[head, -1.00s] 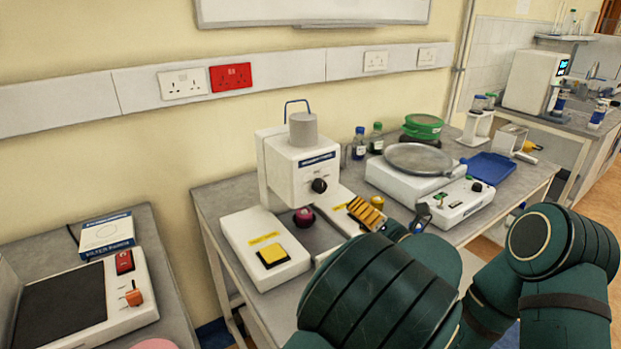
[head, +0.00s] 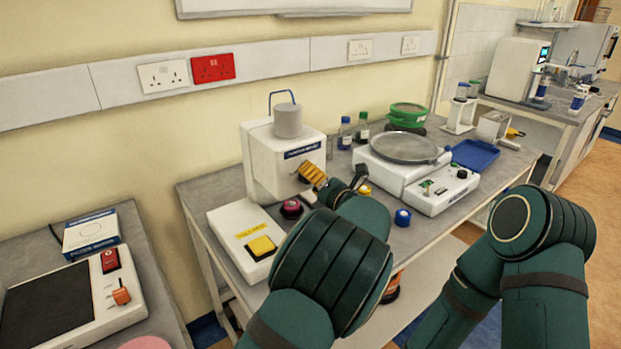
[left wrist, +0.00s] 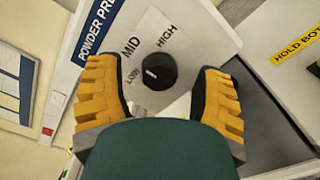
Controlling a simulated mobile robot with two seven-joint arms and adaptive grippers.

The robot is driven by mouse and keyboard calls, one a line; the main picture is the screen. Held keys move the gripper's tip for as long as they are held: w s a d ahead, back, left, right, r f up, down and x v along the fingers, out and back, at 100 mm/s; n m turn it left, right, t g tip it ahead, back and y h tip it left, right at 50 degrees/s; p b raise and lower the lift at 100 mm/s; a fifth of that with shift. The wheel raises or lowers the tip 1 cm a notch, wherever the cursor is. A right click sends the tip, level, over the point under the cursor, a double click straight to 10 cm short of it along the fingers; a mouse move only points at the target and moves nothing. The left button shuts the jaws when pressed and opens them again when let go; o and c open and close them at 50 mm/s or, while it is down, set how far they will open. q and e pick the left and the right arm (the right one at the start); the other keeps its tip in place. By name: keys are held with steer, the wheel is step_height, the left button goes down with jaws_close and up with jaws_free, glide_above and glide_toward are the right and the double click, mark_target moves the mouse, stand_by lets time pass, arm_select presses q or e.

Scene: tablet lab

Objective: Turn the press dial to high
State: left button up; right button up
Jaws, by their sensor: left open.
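The powder press (head: 285,160) is a white machine with a grey cylinder and blue handle on top. Its black press dial (left wrist: 159,71) shows in the left wrist view, with LOW, MID and HIGH printed around it. The dial's white mark is on the side toward LOW. My left gripper (head: 336,176) is open in front of the press face. In the left wrist view its two yellow-padded fingers (left wrist: 158,78) stand on either side of the dial, with gaps showing. In the head view the dial is hidden behind the gripper. My right gripper is out of view.
On the press base are a yellow button (head: 261,247) and a dark red knob (head: 291,208). A white device with a round grey plate (head: 404,148) stands to the right, with a blue-capped item (head: 402,217) before it. Bottles (head: 362,129) stand behind.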

arm_select(q)
steer(key=shift+w+a, duration=0.3)
steer(key=shift+w, duration=0.1)
jaws_close()
steer(key=shift+m, duration=0.3)
steer(key=m, duration=0.2)
steer(key=shift+m+p, duration=0.3)
steer(key=shift+p, duration=0.05)
steer(key=m+p, duration=0.3)
steer(key=m, duration=0.5)
steer(key=shift+f+m, duration=0.1)
steer(key=shift+m, duration=0.2)
